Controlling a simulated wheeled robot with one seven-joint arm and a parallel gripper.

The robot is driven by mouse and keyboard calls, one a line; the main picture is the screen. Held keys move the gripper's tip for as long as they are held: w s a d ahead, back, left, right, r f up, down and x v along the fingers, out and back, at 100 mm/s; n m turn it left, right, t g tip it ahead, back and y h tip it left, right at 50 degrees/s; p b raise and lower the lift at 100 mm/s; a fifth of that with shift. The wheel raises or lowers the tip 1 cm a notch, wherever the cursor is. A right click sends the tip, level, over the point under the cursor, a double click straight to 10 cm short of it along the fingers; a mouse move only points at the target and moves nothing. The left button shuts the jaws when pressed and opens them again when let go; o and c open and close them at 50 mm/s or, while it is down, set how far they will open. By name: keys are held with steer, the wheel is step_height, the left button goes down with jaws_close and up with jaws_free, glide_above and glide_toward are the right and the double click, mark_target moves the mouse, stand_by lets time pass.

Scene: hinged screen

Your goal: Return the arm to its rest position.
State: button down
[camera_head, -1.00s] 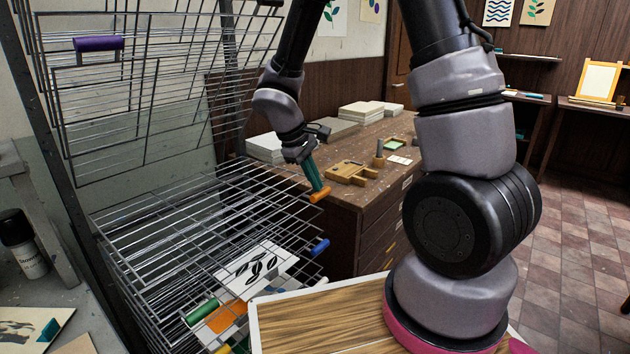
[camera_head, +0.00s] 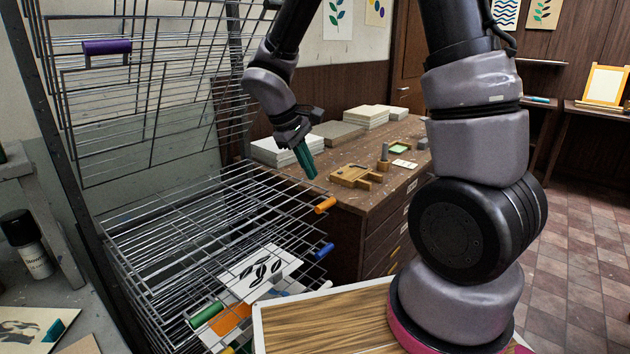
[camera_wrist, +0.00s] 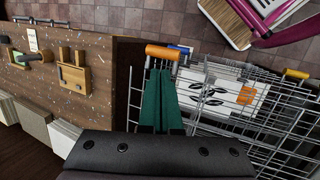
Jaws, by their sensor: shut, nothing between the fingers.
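My gripper (camera_head: 307,160) has green fingers. It is shut and empty, above the drying rack's right edge by the brown cabinet. In the wrist view the fingers (camera_wrist: 159,98) lie side by side, pointing toward the orange handle (camera_wrist: 166,52). In the head view that orange handle (camera_head: 325,205) sits on the front edge of a wire shelf, below and right of the fingertips, with a visible gap. My arm reaches down from the top of the head view.
The hinged wire rack (camera_head: 180,225) fills the left, with raised shelves bearing a purple handle (camera_head: 106,47). A leaf print (camera_head: 262,270) lies on a lower shelf near a blue handle (camera_head: 323,251). The cabinet (camera_head: 385,208) holds paper stacks and a wooden tool (camera_head: 352,176).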

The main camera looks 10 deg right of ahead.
steer(key=shift+a+r, duration=0.15)
steer(key=shift+r, duration=0.2)
steer(key=shift+r, duration=0.1)
